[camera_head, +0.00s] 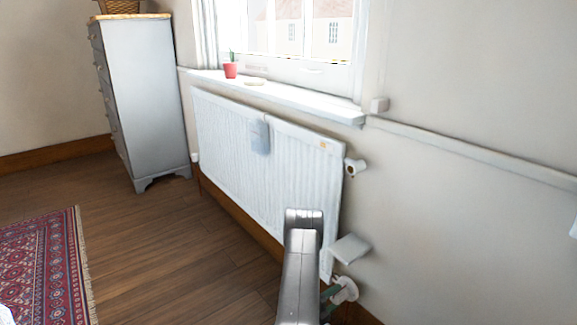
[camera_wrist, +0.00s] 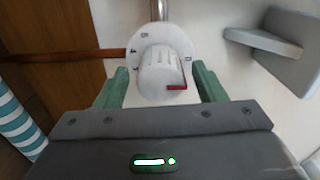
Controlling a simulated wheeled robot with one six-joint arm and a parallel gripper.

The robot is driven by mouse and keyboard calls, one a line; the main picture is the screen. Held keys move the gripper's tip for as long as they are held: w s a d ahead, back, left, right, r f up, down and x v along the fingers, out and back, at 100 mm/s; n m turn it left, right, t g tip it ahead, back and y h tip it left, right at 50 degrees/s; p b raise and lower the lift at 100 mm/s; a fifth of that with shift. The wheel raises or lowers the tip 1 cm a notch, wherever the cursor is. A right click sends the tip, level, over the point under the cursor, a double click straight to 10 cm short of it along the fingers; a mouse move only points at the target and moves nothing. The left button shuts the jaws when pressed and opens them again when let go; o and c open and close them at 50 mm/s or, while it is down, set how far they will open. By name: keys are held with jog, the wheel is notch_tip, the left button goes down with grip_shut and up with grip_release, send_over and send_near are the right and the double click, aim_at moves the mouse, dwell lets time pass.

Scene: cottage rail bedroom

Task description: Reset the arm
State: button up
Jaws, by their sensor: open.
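My gripper (camera_wrist: 162,80) shows in the wrist view with its two green fingers spread apart. Between them is a white radiator valve knob (camera_wrist: 162,70) with a small red mark on its edge, below a round white dial. Gaps show between the knob and both fingers, so it does not look clamped. In the head view my grey arm reaches down to the lower right end of the radiator. A bit of my green gripper (camera_head: 327,295) shows there beside the white knob (camera_head: 346,289). The arm hides part of the gripper.
The white radiator (camera_head: 225,135) hangs under a windowsill (camera_head: 285,95) with a small red pot (camera_head: 230,70). A grey block (camera_head: 350,249) juts out just above the knob and shows in the wrist view (camera_wrist: 265,50). A grey chest (camera_head: 145,95) stands back left. Wooden floor (camera_head: 165,255) is open.

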jog(key=shift+m, duration=1.9)
jog(key=shift+s, duration=0.1)
